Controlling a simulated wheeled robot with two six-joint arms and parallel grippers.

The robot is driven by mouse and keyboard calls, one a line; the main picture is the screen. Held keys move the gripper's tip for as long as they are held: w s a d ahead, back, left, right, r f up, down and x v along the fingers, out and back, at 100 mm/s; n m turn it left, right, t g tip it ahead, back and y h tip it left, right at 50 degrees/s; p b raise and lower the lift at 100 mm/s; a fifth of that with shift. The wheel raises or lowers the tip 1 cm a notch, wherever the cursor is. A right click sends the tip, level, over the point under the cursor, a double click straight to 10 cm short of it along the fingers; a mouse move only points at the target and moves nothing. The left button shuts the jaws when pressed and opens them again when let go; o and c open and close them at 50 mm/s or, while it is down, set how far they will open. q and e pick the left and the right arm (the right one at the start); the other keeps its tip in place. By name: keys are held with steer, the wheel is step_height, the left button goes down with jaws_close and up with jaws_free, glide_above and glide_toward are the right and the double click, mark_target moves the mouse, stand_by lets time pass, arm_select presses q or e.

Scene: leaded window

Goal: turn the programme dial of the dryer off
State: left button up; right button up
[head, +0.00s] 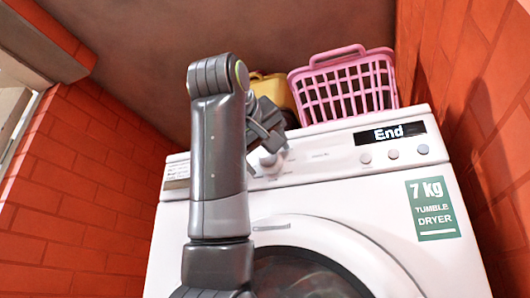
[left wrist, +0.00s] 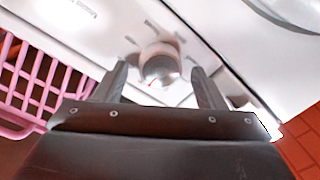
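The white tumble dryer (head: 300,205) stands ahead of me, its display (head: 389,133) reading "End". The round silver programme dial (head: 268,159) is on its front panel, partly behind my left gripper in the head view. In the left wrist view the dial (left wrist: 159,66) lies ahead of and between the two fingers. My left gripper (head: 280,137) is open in front of the panel; its fingers also show in the left wrist view (left wrist: 160,85), spread apart with a gap on each side of the dial. Contact with the dial is not visible. My right gripper is not in view.
A pink basket (head: 345,87) and a yellow container (head: 272,90) stand on top of the dryer. Several small buttons (head: 393,154) sit below the display. Red brick walls (head: 80,190) stand at left and right.

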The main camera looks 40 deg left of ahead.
arm_select(q)
steer(key=shift+s+d, duration=0.1)
steer(key=shift+s, duration=0.2)
steer(key=b+v, duration=0.6)
steer(key=v, duration=1)
steer(key=shift+s+d, duration=0.15)
steer(key=shift+s, duration=0.2)
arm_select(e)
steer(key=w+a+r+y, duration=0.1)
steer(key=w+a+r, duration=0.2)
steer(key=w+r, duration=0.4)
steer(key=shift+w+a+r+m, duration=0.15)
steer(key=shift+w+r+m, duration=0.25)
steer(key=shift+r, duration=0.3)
